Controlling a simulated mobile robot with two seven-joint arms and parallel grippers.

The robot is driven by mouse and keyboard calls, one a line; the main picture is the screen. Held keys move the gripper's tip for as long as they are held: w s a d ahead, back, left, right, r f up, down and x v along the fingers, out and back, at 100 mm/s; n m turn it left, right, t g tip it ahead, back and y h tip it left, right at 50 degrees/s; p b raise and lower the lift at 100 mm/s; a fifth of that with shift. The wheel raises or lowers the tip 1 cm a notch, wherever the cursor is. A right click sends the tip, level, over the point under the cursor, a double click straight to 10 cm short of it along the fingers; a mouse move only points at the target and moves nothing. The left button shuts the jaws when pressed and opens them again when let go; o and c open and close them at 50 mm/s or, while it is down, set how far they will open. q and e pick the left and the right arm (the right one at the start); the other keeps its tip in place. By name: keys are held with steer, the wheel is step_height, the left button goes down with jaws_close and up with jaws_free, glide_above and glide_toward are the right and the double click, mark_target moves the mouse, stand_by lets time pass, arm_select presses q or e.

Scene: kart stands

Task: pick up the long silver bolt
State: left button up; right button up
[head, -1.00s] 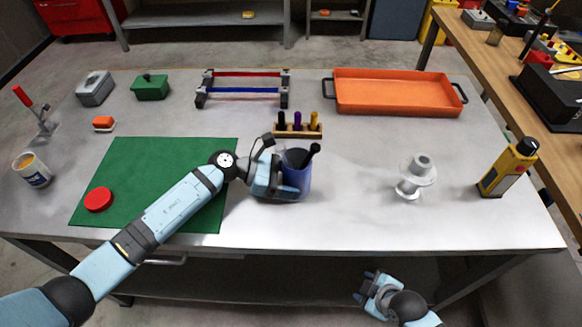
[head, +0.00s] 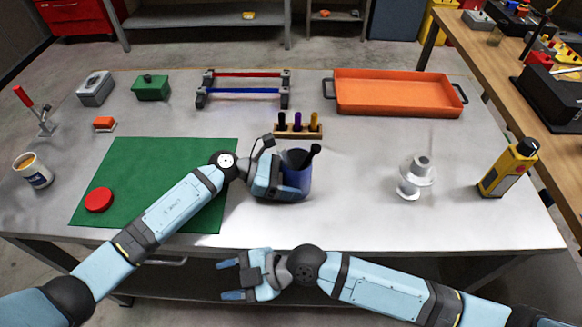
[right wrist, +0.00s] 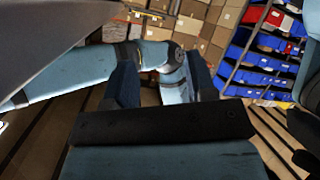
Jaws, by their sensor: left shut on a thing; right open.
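I cannot make out a long silver bolt in either view. My left gripper (head: 290,186) is shut on a blue cup (head: 297,172) on the table, at the right edge of the green mat. A black-tipped thing (head: 314,150) sticks up out of the cup; the cup's lower front is partly hidden by the gripper. My right gripper (head: 232,278) is open and empty, in front of the table's front edge. In the right wrist view the right gripper (right wrist: 162,82) shows its two dark fingers apart with nothing between them.
The green mat (head: 150,165) has a red disc (head: 99,200). A white spool-like part (head: 412,180) and a yellow bottle (head: 508,168) stand right. An orange tray (head: 395,75), a peg rack (head: 297,134) and a red-blue bar frame (head: 243,90) lie behind.

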steer(key=w+a+r+n+g, duration=0.15)
steer(key=a+r, duration=0.25)
steer(key=r, duration=0.4)
steer(key=a+r+n+g, duration=0.2)
steer(key=a+r, duration=0.2)
steer(key=r, duration=0.4)
steer(key=n+t+h, duration=0.6)
steer(key=n+h, duration=0.9)
steer(key=h, duration=0.1)
glide_toward(282, 149)
steer(key=x, duration=0.2)
steer(key=shift+t, duration=0.25)
steer(key=x, duration=0.5)
steer(key=shift+s+a+f, duration=0.25)
steer(key=shift+f, duration=0.25)
steer(key=x, duration=0.5)
steer(key=shift+w+d, duration=0.15)
steer(key=shift+d, duration=0.15)
steer(key=shift+r, duration=0.1)
jaws_close()
